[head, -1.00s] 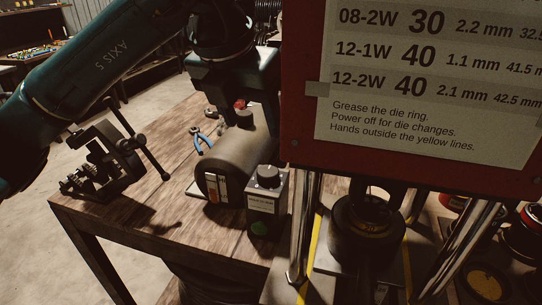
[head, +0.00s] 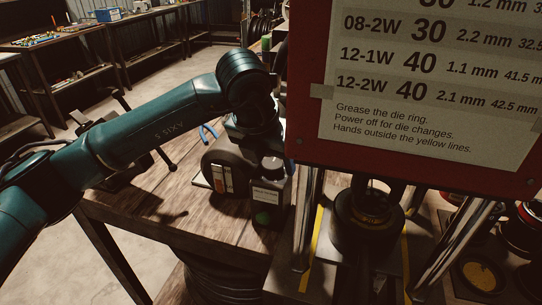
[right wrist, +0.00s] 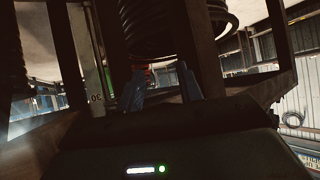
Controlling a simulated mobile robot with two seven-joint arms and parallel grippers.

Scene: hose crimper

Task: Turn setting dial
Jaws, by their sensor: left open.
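The black setting dial (head: 271,166) sits on top of a small dark control box (head: 267,197) with a pale label and a green button on its front. My left gripper (head: 253,134) points down just behind and above the dial, apart from it as far as I can see. Its fingers are mostly hidden in shadow and against the dark machine; it is open and I see nothing held. My right gripper (right wrist: 161,84) shows in the right wrist view, with two blue-grey fingers apart and nothing clearly between them.
A dark cylinder machine (head: 227,170) stands left of the control box on the wooden table (head: 215,228). The red-framed sign (head: 420,90) and steel posts (head: 308,215) of the press stand close on the right. Dark coils (right wrist: 175,28) hang above my right gripper.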

